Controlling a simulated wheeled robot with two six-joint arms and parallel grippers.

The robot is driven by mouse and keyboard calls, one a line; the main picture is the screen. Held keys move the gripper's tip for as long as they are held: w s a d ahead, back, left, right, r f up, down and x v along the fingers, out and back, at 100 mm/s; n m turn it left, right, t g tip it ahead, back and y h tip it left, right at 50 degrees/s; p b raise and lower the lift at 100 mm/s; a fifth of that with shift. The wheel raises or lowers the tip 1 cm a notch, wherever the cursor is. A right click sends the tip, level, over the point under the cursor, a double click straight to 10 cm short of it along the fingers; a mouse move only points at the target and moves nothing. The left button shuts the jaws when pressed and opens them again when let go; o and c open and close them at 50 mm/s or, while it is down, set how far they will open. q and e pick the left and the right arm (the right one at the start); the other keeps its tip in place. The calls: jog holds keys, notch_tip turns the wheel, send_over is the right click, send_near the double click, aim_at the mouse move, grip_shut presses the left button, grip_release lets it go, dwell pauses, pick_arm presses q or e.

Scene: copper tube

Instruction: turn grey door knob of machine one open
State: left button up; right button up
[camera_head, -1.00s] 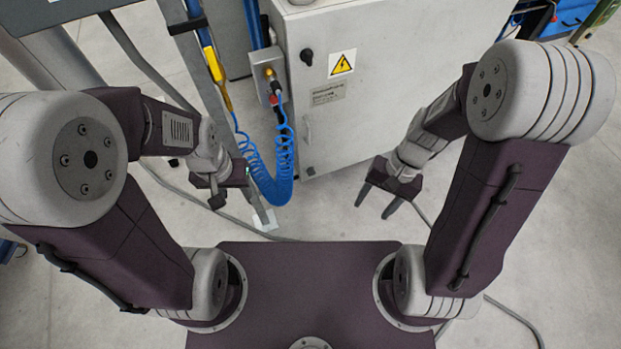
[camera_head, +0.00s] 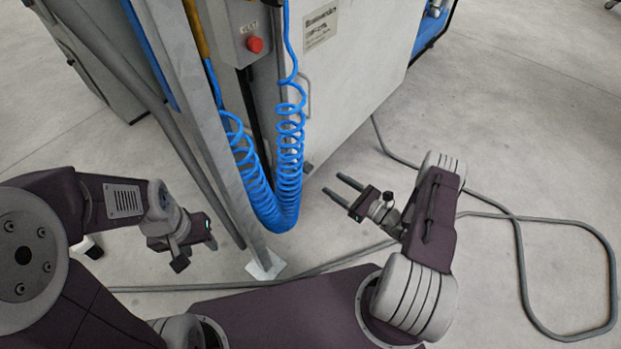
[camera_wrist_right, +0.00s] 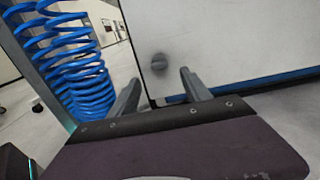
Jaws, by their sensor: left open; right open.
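The machine's light grey cabinet (camera_head: 360,60) stands ahead of me in the head view. In the right wrist view a round grey knob (camera_wrist_right: 158,62) sits low near the left edge of the cabinet face (camera_wrist_right: 230,40). My right gripper (camera_head: 335,185) is open and empty, its fingers pointing toward the lower cabinet. In the right wrist view its two fingers (camera_wrist_right: 160,84) stand apart on either side of the knob's line, with the knob beyond them, apparently untouched. My left gripper (camera_head: 196,246) is open and empty, left of the post, away from the cabinet.
A coiled blue hose (camera_head: 285,170) hangs between my grippers, left of the right one. A grey metal post (camera_head: 205,120) stands beside it. A box with a red button (camera_head: 254,44) is above. A grey cable (camera_head: 520,260) loops over open floor at the right.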

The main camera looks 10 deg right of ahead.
aim_at(311, 170)
jog(key=b+x, duration=0.4)
jog(key=x, duration=0.4)
jog(key=shift+w+a, duration=0.15)
jog(key=shift+a, duration=0.1)
jog(key=shift+w+a, duration=0.15)
jog(key=shift+w, duration=0.05)
grip_shut()
